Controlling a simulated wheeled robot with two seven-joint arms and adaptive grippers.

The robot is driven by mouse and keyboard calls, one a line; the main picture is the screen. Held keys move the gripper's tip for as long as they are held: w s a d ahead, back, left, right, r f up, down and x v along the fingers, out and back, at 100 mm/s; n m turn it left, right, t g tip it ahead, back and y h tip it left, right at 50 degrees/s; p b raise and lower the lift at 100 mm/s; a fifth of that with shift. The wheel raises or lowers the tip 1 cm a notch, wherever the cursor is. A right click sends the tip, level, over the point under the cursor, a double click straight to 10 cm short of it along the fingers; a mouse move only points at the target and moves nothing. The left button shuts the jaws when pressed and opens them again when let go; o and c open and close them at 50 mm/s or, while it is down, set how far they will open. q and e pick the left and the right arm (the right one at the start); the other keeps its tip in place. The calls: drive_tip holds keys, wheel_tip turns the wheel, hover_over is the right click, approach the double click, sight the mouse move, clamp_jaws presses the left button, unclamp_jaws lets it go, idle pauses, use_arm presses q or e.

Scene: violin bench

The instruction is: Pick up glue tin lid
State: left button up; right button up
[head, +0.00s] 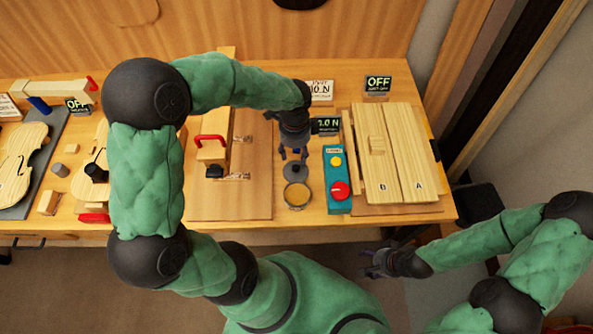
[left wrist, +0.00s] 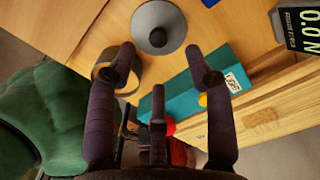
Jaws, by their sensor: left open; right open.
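The glue tin lid (head: 295,173) is a grey disc with a dark knob, lying on the bench just behind the open glue tin (head: 297,206), which holds amber glue. My left gripper (head: 293,154) is open and empty above the bench, just behind the lid in the head view. In the left wrist view the lid (left wrist: 158,14) lies beyond the spread fingers (left wrist: 160,58), apart from them. The tin (left wrist: 131,80) shows there partly behind the left finger. My right gripper (head: 374,264) is open and empty, in front of the bench's edge.
A teal control box (head: 338,200) with yellow and red buttons stands close right of the tin. Right of it lie pale wood boards (head: 407,155). A wooden board with a red-handled clamp (head: 211,140) is to the left. Small displays (head: 327,125) stand behind.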

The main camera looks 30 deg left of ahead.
sight(296, 167)
use_arm(q)
wheel_tip(296, 167, down, 3)
drive_tip(key=shift+w+f+b, duration=0.1)
drive_tip(key=shift+b, duration=0.2)
drive_tip(key=f, duration=0.1)
drive_tip(key=f+b, duration=0.1)
drive_tip(key=f, duration=0.3)
drive_tip(key=shift+s+d+b, duration=0.25)
drive_tip(key=shift+b, duration=0.15)
drive_tip(key=shift+r, duration=0.1)
drive_tip(key=c, duration=1)
